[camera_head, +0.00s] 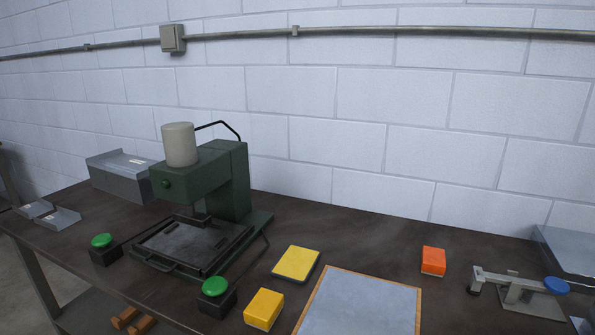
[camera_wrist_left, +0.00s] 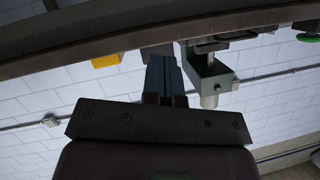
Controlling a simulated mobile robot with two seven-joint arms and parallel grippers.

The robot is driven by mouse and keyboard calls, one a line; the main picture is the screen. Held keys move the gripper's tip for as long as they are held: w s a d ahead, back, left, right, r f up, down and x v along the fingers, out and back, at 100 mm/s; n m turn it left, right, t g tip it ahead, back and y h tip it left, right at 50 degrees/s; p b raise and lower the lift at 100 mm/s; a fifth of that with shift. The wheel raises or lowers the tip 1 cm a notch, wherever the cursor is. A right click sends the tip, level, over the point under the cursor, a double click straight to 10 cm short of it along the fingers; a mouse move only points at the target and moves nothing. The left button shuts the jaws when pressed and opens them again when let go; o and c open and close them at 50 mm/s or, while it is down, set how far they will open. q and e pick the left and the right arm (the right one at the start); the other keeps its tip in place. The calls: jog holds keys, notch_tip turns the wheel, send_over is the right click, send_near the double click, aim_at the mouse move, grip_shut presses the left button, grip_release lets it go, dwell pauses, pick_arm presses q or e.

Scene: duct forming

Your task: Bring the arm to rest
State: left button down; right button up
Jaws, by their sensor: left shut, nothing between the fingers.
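My left gripper (camera_wrist_left: 162,58) shows in the left wrist view, with its narrow fingers together and nothing between them. That view is upside down. The fingers point toward the underside or front edge of the bench (camera_wrist_left: 60,38); I cannot tell whether they touch it. Neither arm shows in the head view, and my right gripper is in no view.
Formed metal parts (camera_head: 120,175) lie left.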

pick_arm(q)
jog(key=s+f+n+g+y, duration=0.1)
jog(key=s+f+n, duration=0.2)
jog(key=s, duration=0.6)
jog(key=s+f+n+g+y, duration=0.1)
jog(key=s+f+n+y, duration=0.1)
jog(key=s+f, duration=0.4)
jog(key=s, duration=0.2)
jog(key=shift+s+a+f+n+g, duration=0.2)
jog(key=shift+s+n+g, duration=0.1)
jog(key=shift+s+n, duration=0.1)
